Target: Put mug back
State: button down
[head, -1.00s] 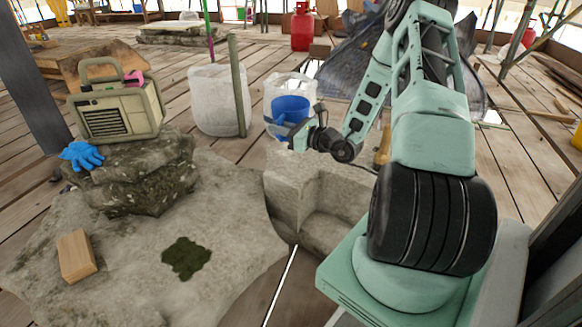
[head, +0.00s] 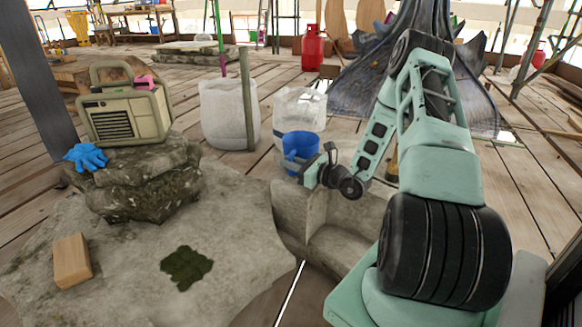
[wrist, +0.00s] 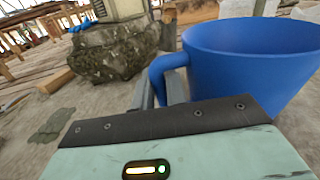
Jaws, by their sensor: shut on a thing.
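A blue mug (head: 301,146) is upright at the end of my arm, just above or at the top of a pale stone block (head: 290,205); I cannot tell whether it touches the stone. My gripper (head: 300,170) is shut on the mug's handle. In the wrist view the mug (wrist: 255,65) fills the upper right, and its handle (wrist: 160,75) lies between the fingers (wrist: 160,88). The mug's inside is mostly hidden.
A beige radio (head: 122,112) and a blue glove (head: 85,157) are on stacked rocks at left. A wooden block (head: 72,260) and a dark moss patch (head: 186,267) lie on the flat stone slab (head: 130,285). White sacks (head: 229,112) stand behind the mug.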

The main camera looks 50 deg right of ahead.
jog(key=c, duration=1.4)
grip_release()
jog(key=shift+c, duration=0.2)
